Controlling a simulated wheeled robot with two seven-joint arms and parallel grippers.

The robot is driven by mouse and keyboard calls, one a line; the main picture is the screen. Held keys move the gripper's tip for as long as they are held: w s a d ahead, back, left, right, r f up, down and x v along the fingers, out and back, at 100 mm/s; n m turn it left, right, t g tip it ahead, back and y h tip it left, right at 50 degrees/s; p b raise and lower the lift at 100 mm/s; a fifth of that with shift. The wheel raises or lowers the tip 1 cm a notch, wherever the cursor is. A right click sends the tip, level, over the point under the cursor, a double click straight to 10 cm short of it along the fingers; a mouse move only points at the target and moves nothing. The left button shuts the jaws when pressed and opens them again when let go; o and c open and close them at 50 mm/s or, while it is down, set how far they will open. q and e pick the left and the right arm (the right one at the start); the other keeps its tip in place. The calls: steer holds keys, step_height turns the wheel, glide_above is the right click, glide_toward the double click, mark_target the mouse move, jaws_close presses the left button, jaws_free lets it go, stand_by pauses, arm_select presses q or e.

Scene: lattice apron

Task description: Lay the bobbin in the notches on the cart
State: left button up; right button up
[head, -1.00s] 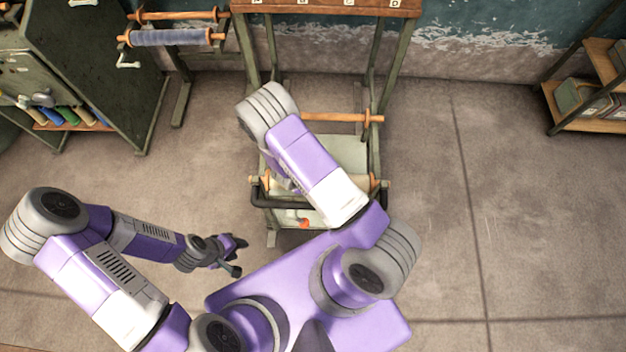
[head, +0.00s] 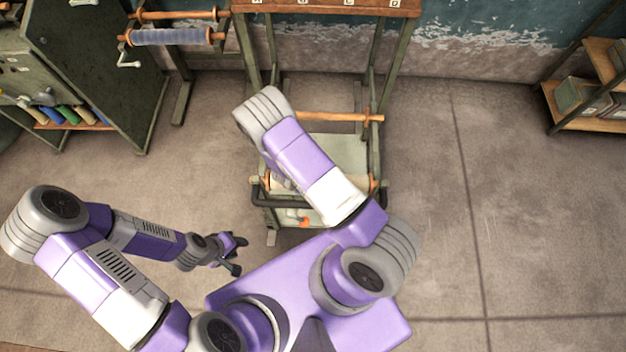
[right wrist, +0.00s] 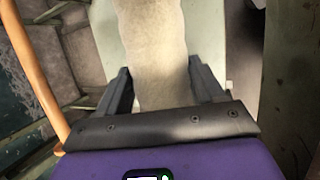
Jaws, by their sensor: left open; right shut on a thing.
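The cart (head: 345,150) stands in the middle of the head view, a green frame with a pale deck and a dark front handle. A cream bobbin (head: 278,183) lies across it just behind the handle, with orange ends near both side rails; my right arm covers much of it. In the right wrist view the cream bobbin (right wrist: 155,40) runs between the fingers of my right gripper (right wrist: 160,85), which is shut on it. The notches are hidden, so I cannot tell whether the ends rest in them. My left gripper (head: 239,255) is open and empty, left of the cart.
A wooden rod (head: 340,117) crosses the cart farther back. A tall frame with a lettered wooden top (head: 320,8) stands behind. A rack with a blue-grey roll (head: 170,37) and a green cabinet (head: 95,60) are at left, shelves (head: 585,100) at right. The floor right of the cart is clear.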

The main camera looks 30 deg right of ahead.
stand_by(0.3)
steer(key=o, duration=1.5)
step_height(320, 180, up, 10)
steer(key=p, duration=0.6)
